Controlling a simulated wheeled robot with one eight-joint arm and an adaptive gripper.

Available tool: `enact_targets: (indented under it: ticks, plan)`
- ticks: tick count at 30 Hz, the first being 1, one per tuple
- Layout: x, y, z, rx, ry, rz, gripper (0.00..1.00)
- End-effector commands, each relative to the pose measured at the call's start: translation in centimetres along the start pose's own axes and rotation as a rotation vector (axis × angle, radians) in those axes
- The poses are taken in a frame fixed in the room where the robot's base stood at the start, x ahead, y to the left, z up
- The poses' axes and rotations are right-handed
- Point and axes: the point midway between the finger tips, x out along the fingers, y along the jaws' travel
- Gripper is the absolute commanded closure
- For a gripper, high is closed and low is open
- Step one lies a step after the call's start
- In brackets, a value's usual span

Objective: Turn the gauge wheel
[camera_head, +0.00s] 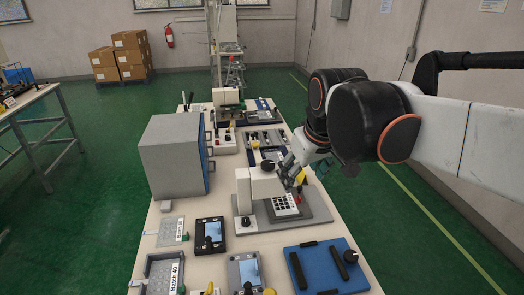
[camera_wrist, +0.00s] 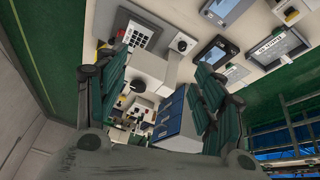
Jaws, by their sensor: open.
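A cream press-like device (camera_head: 243,187) stands mid-table on a grey base, with a keypad (camera_head: 285,205) beside its column. I cannot tell for sure which one is the gauge wheel. My gripper (camera_head: 294,172) is just right of the device's head, above the keypad. In the wrist view my gripper (camera_wrist: 162,82) is open and empty, with the device's head and top knob (camera_wrist: 137,86) showing between its fingers, apart from them.
A large grey cabinet (camera_head: 171,158) with a blue front stands left of the device. A blue board with black bars (camera_head: 325,266) lies at the front right. Screens and trays (camera_head: 209,233) fill the front left. More devices (camera_head: 228,97) stand at the far end.

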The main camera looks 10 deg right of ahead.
Motion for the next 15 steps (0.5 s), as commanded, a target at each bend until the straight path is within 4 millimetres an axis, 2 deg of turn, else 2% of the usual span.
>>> enact_targets:
  ticks: [1,3,8,15]
  plan:
    - [-0.3,0.4,-2.1,-0.024,-0.019,-0.005,0.37]
    - [-0.3,0.9,-4.2,-0.06,-0.047,-0.014,0.37]
    - [0.4,1.9,-9.0,-0.141,-0.11,-0.037,0.37]
    - [2.8,3.1,-15.4,-0.263,-0.201,-0.081,0.37]
